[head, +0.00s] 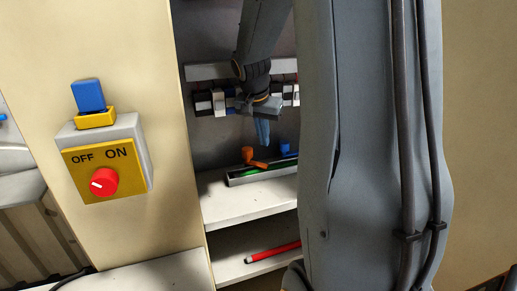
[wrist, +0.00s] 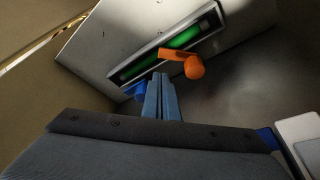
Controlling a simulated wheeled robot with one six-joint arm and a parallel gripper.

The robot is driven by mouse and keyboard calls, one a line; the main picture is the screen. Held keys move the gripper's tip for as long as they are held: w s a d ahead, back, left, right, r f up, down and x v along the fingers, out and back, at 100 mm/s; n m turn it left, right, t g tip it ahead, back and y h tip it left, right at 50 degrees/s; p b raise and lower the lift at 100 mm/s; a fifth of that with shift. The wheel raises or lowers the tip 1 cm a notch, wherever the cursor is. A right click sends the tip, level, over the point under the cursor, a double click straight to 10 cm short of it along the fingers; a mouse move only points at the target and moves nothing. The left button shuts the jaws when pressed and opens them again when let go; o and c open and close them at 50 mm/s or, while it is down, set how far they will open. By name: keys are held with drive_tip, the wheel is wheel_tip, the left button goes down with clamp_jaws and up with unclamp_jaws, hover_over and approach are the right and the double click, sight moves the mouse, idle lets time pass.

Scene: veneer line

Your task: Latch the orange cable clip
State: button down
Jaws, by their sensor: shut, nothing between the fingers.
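The orange cable clip (head: 250,157) sits on a dark channel (head: 234,181) that holds a green strip, on a shelf inside the cabinet. In the wrist view the clip (wrist: 191,65) has a round end and a flat arm lying across the channel (wrist: 124,74). My gripper (head: 262,143) points down above the channel, just behind and right of the clip. Its blue fingers are together and empty, and they also show in the wrist view (wrist: 161,77). I see a gap between fingers and clip. I cannot tell whether the clip is latched.
A row of switches (head: 218,102) lines the cabinet back. A red cylinder (head: 273,252) lies on the lower shelf. A switch box (head: 104,158) is left.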

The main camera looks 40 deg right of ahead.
drive_tip(key=p+x, duration=0.2)
drive_tip(key=x, duration=0.7)
drive_tip(key=shift+w+d+f, duration=0.1)
drive_tip(key=shift+d+f, duration=0.1)
drive_tip(key=shift+f, duration=0.15)
